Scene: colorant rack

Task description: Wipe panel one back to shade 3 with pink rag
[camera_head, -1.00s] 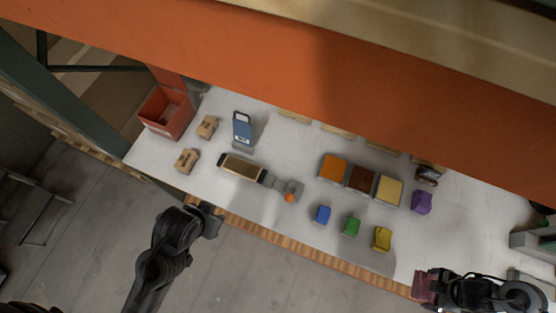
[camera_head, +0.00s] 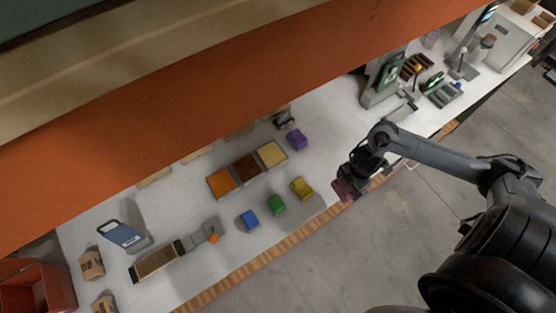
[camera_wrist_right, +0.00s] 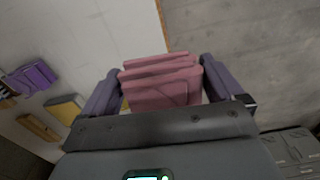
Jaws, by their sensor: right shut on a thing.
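The pink rag (camera_head: 345,190) is folded between the fingers of my right gripper (camera_head: 350,183), just above the table's front edge. In the right wrist view the rag (camera_wrist_right: 160,82) shows in folded layers, with a finger on each side. Three square panels lie in a row on the table: orange (camera_head: 222,181), dark brown (camera_head: 247,169) and pale yellow (camera_head: 271,154). They are to the left of the rag and apart from it. I cannot tell which is panel one. My left gripper is out of view.
Blue (camera_head: 249,219), green (camera_head: 276,204) and yellow (camera_head: 302,188) blocks sit in front of the panels. A purple block (camera_head: 297,139) is at the back right. A grey tool with an orange ball (camera_head: 213,238) lies left. An orange shelf beam (camera_head: 200,120) overhangs the back.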

